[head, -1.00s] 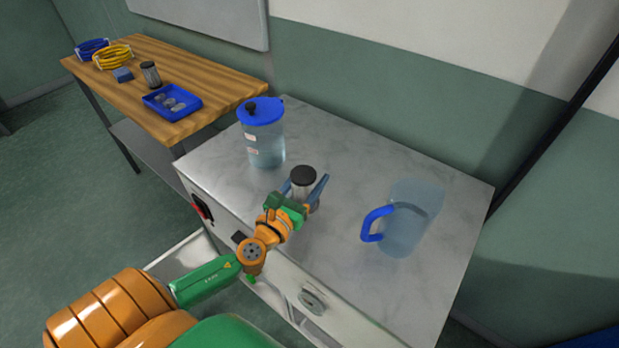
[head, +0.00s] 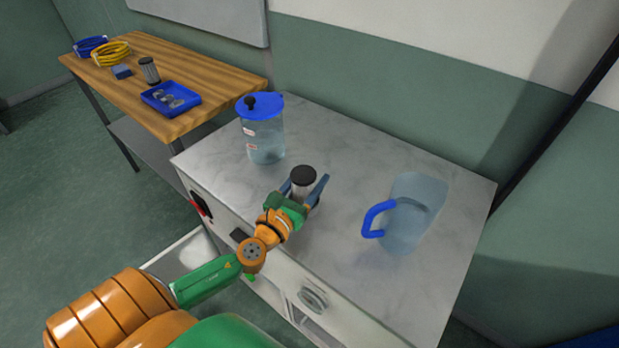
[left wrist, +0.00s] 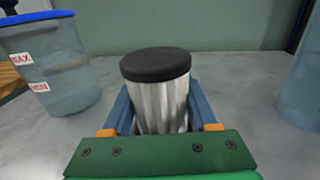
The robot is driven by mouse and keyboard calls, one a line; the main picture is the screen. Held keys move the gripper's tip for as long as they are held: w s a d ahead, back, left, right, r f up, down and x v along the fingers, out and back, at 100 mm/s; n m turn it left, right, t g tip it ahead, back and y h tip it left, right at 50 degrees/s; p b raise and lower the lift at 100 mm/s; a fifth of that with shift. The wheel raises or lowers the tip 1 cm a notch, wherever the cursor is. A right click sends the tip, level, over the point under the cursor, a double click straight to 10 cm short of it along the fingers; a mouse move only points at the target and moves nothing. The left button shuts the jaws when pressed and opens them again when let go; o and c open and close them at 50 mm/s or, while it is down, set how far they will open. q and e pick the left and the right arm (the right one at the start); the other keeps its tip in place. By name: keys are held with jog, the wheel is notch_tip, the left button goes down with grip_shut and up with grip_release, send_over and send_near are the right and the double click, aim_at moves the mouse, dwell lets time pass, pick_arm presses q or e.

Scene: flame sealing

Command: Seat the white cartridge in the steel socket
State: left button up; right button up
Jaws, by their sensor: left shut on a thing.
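A pale, silvery-white ribbed cartridge (head: 302,192) with a black cap stands upright over the marble-topped cabinet. My left gripper (head: 305,187) is shut on it, with one blue finger on each side. The left wrist view shows the cartridge (left wrist: 161,100) upright between the fingers (left wrist: 158,112), its cap above them. Its lower end is hidden behind the gripper, so I cannot tell whether it touches the top. I cannot make out a steel socket in either view. My right gripper is not in view.
A clear blue-lidded container (head: 264,135) stands behind and left of the cartridge. A clear jug (head: 415,220) with a blue handle is to the right. A wooden bench (head: 205,75) at the left holds a similar black-capped cylinder (head: 149,71), a blue tray (head: 150,103) and coiled hoses.

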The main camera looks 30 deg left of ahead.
pick_arm(q)
jog(key=shift+f+b, duration=0.35)
jog(key=shift+f, duration=0.05)
jog(key=o, duration=1.5)
notch_tip(320, 180, up, 9)
jog(key=p, duration=0.9)
jog(key=shift+r, duration=0.15)
